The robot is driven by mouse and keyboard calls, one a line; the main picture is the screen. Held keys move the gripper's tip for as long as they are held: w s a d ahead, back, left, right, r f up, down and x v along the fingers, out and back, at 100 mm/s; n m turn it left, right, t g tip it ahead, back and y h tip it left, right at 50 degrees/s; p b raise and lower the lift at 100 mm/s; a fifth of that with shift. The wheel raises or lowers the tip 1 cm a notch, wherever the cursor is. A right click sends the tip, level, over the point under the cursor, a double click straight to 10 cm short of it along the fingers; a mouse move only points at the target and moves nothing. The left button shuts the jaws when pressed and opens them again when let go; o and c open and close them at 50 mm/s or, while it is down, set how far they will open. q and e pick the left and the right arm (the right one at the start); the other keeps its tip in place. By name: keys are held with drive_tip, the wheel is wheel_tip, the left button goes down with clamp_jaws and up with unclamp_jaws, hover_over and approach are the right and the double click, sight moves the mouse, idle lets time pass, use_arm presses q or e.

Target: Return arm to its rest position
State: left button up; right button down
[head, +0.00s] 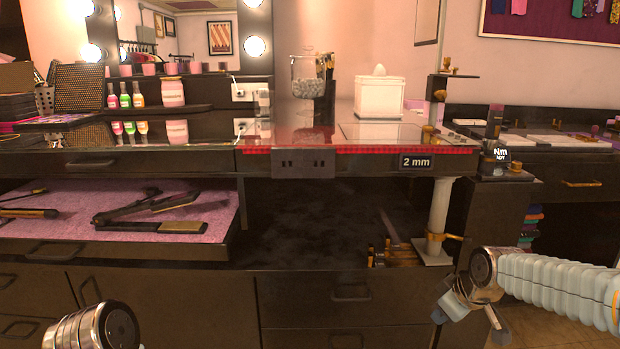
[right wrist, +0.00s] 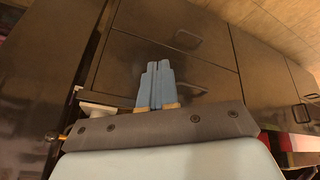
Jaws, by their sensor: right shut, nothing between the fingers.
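My right gripper (right wrist: 157,80) is shut and empty in the right wrist view, its two blue fingers pressed together in front of dark drawer fronts. In the head view my right arm comes in from the lower right, its pale ribbed sleeve below the counter's right end and in front of the cabinet. The right gripper (head: 452,306) hangs low there, clear of the counter top, and its fingers are hard to make out. Only a rounded metal joint of my left arm shows at the lower left of the head view; the left gripper is out of frame.
A dark counter (head: 200,158) with a red front strip spans the view. An open drawer (head: 120,250) with styling irons juts out at left. A white post (head: 438,215) stands near my right arm.

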drive_tip(key=s+a+f+m+g+y, duration=0.1)
drive_tip(key=a+f, duration=0.2)
drive_tip(key=f, duration=0.3)
drive_tip(key=a+f+m, duration=0.1)
drive_tip(key=a+f, duration=0.2)
drive_tip(key=f, duration=0.4)
drive_tip(key=s+a+f+m+g+y, duration=0.1)
drive_tip(key=s+a+f+m, duration=0.2)
drive_tip(key=s+f, duration=0.7)
drive_tip(key=s+a+f+m+g+p, duration=0.1)
drive_tip(key=s+a+f+m+g, duration=0.1)
drive_tip(key=s+a+f, duration=0.5)
drive_tip(key=s+f+m, duration=0.1)
drive_tip(key=s+f, duration=0.3)
drive_tip(key=f, duration=0.1)
drive_tip(key=shift+s+m+y, duration=0.15)
drive_tip(key=shift+m+y, duration=0.25)
